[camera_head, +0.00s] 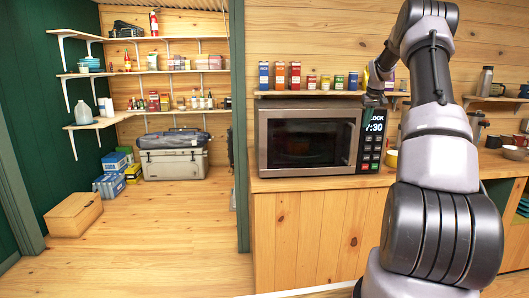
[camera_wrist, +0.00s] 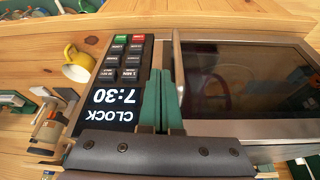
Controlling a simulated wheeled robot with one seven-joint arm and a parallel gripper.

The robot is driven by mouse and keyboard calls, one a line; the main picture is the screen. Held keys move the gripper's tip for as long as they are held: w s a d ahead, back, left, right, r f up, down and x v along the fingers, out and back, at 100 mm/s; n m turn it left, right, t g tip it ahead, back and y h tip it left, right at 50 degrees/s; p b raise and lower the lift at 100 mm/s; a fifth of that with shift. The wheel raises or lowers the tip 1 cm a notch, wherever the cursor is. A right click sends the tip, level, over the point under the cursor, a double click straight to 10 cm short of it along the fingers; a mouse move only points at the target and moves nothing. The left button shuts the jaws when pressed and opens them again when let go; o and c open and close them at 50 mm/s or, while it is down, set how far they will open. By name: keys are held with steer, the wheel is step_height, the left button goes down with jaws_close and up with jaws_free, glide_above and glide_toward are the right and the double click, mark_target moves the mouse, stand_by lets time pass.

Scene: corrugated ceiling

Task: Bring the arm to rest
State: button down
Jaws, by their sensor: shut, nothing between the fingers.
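My arm rises from the lower right of the head view, bends at the top, and reaches down to the microwave. My gripper (camera_head: 374,100) is in front of the top of the microwave's control panel. In the wrist view its two green fingers (camera_wrist: 162,78) are pressed together with nothing between them. The microwave (camera_head: 263,140) stands on the wooden counter with its door closed. In the wrist view, the lit clock panel (camera_wrist: 115,95) appears upside down left of the fingers, and the door handle (camera_wrist: 178,55) is just beside their tips. I cannot tell whether the fingers touch it.
The wooden counter (camera_head: 300,184) runs under the microwave. A shelf of tins and boxes (camera_head: 294,75) is above it. A yellow mug (camera_wrist: 80,64) stands near the panel side. More shelves (camera_head: 150,72), a grey cooler (camera_head: 175,160) and a wooden box (camera_head: 74,214) are at left; floor there is open.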

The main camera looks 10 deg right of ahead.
steer(key=s+a+r+t, duration=0.1)
steer(key=s+a+r, duration=0.7)
steer(key=a, duration=0.3)
steer(key=s+a+r, duration=0.8)
steer(key=s+a, duration=0.1)
steer(key=a, duration=0.2)
steer(key=s+a+f+y, duration=0.1)
steer(key=s+a, duration=0.3)
steer(key=s, duration=0.5)
steer(key=s+a+f+m+t, duration=0.1)
steer(key=s+a, duration=0.3)
steer(key=s, duration=0.5)
steer(key=s+a+f+m+t+y, duration=0.1)
steer(key=s+a, duration=0.3)
steer(key=s, duration=0.5)
steer(key=shift+s+a+f+y, duration=0.25)
steer(key=shift+a+y, duration=0.05)
